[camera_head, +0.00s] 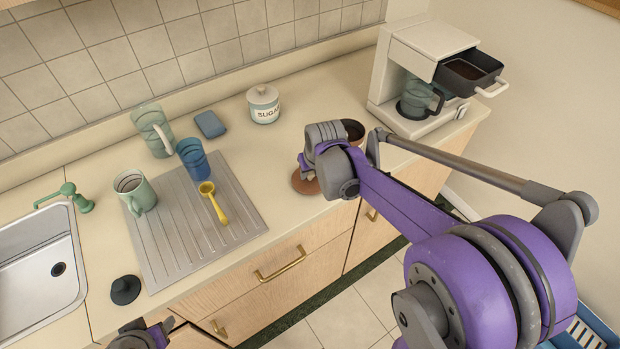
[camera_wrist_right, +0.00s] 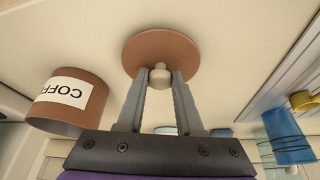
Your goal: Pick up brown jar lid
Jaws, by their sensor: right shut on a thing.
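The brown jar lid (camera_head: 303,185) is a round disc at the counter's front, partly hidden by my right gripper (camera_head: 322,165). In the right wrist view the lid (camera_wrist_right: 160,42) faces me with its pale knob between the two fingertips of my right gripper (camera_wrist_right: 160,76), which is shut on the knob. I cannot tell whether the lid touches the counter. The brown coffee jar (camera_head: 353,128) stands open just behind my right gripper, mostly hidden; its label shows in the right wrist view (camera_wrist_right: 66,93). My left gripper (camera_head: 140,335) shows only in part at the bottom edge.
A white sugar jar (camera_head: 264,106) and a coffee machine (camera_head: 415,70) with an open drawer (camera_head: 468,72) stand at the back. A drying board (camera_head: 190,235) holds a blue cup (camera_head: 193,160), green mug (camera_head: 137,194) and yellow scoop (camera_head: 213,202). The sink (camera_head: 38,262) is at left.

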